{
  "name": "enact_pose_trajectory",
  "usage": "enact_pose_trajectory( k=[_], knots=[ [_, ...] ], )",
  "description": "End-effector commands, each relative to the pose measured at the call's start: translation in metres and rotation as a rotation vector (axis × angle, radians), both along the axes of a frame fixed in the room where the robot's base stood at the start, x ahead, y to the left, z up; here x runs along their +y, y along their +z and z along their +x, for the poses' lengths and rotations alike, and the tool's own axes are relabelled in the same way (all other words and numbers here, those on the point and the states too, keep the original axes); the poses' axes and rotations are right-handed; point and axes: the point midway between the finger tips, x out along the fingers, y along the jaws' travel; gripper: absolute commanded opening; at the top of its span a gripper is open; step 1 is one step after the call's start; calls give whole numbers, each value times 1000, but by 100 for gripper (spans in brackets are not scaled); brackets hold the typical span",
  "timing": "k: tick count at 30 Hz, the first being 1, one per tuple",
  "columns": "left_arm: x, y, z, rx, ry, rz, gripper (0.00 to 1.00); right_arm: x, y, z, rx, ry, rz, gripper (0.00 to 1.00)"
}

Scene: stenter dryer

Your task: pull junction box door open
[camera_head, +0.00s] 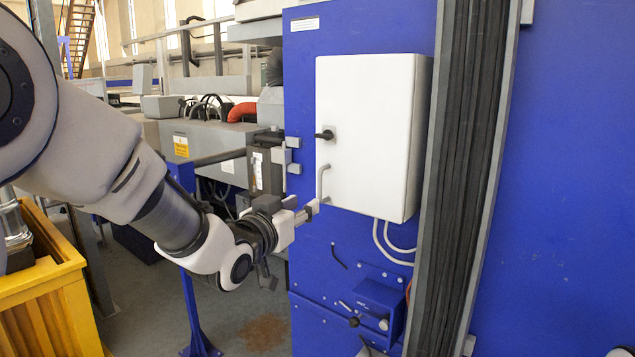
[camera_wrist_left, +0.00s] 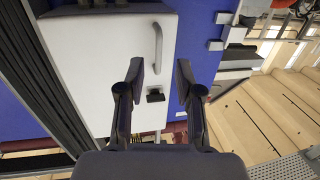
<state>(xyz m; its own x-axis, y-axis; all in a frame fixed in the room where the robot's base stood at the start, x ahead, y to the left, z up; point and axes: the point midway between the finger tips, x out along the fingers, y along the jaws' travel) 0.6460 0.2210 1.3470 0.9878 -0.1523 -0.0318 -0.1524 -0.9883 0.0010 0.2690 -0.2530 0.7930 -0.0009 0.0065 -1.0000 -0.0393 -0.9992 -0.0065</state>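The junction box (camera_head: 370,125) is a white cabinet on a blue machine panel; its door looks shut. A grey vertical handle (camera_head: 322,183) is low on the door's left edge, with a black latch knob (camera_head: 325,134) above it. My left gripper (camera_head: 310,209) is beside the handle's lower end in the head view. In the left wrist view, the left gripper (camera_wrist_left: 160,72) is open and empty. There the handle (camera_wrist_left: 158,48) lies ahead of the fingertips, and the black latch (camera_wrist_left: 155,96) shows between the fingers. I cannot tell contact. My right gripper is not in view.
A thick black cable bundle in a grey channel (camera_head: 465,170) runs just right of the box. Curved conduits (camera_head: 390,243) leave its underside. A small blue box with levers (camera_head: 378,300) is below. A yellow crate (camera_head: 45,295) stands at left; open floor lies between.

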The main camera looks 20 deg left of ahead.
Motion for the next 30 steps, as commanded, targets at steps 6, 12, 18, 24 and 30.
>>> enact_pose_trajectory(
  k=[6,12,18,24,30],
  knots=[
    [-2,23,11,-32,1,0,35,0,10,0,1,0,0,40],
    [-9,22,50,-30,0,0,35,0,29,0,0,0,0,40],
    [-12,20,72,-32,1,0,35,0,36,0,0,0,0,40],
    [-12,18,73,-31,1,-1,35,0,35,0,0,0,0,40],
    [-12,18,73,-31,1,-1,0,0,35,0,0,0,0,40]
  ],
)
